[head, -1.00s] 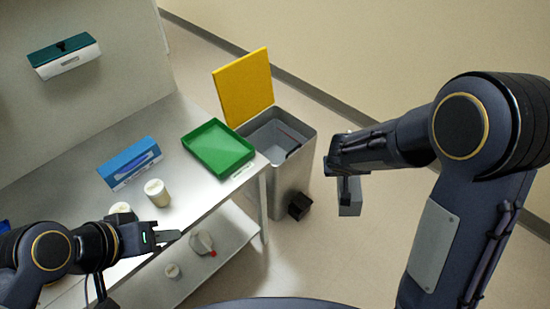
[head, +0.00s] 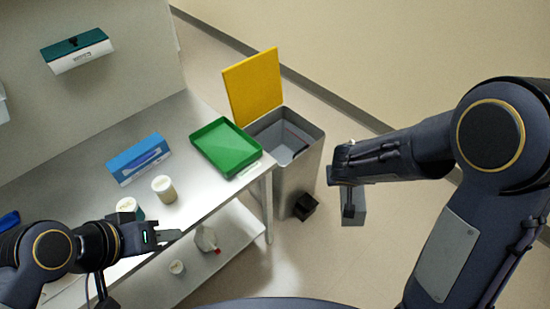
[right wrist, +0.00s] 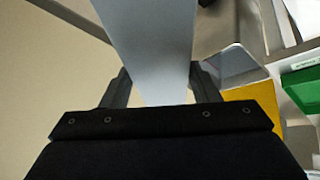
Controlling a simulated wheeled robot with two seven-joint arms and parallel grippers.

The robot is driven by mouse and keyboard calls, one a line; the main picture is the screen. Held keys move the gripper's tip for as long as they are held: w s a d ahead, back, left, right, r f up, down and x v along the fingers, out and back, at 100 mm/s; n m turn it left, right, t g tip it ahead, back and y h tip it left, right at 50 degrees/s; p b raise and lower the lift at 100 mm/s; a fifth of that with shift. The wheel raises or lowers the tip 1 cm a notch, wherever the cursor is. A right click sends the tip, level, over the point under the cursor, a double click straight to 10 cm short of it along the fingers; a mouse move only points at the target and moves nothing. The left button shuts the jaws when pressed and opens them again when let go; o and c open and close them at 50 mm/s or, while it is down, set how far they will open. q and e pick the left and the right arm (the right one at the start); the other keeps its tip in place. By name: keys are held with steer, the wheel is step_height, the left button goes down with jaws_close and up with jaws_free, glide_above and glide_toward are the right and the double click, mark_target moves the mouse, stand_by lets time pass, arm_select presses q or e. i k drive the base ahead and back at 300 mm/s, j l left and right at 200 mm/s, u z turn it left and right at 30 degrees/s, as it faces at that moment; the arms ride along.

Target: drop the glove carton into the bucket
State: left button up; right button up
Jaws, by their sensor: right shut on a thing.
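My right gripper (head: 348,192) is shut on a pale grey carton (head: 354,210), which hangs below the fingers, over the floor to the right of the bucket. In the right wrist view the carton (right wrist: 155,45) sits between the two fingers (right wrist: 155,88); I see no markings on it. The bucket (head: 297,182) is a grey bin with its yellow lid (head: 254,87) standing open. A dark thing shows inside its opening. My left gripper (head: 168,237) is over the bench's front edge, seen side-on, with no object visible in it; its finger gap is hidden.
A green tray (head: 228,148) lies at the bench corner beside the bucket. A blue box (head: 138,160) and white-lidded jars (head: 164,188) stand on the bench (head: 85,170). A small black block (head: 305,206) is at the bucket's foot. Floor to the right is clear.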

mark_target(284, 164)
steer(key=i+l+u, duration=0.1)
steer(key=u, duration=0.35)
steer(key=l+u, duration=0.1)
steer(key=u, duration=0.4)
steer(key=i+l+u, duration=0.1)
steer(key=u, duration=0.35)
steer(key=l+u, duration=0.2)
steer(key=u, duration=0.25)
steer(key=l+u, duration=0.15)
steer(key=l, duration=0.25)
steer(key=k+l+u, duration=0.15)
steer(key=l, duration=0.25)
steer(key=l+u, duration=0.15)
steer(key=l, duration=0.3)
steer(key=k+l+u, duration=0.15)
steer(key=l, duration=0.2)
steer(key=l+u, duration=0.15)
steer(key=l, duration=0.25)
steer(key=k+l+u, duration=0.2)
steer(key=l, duration=0.15)
steer(key=k+l, duration=0.1)
steer(key=l, duration=0.2)
steer(key=k+l, duration=0.1)
steer(key=l, duration=0.2)
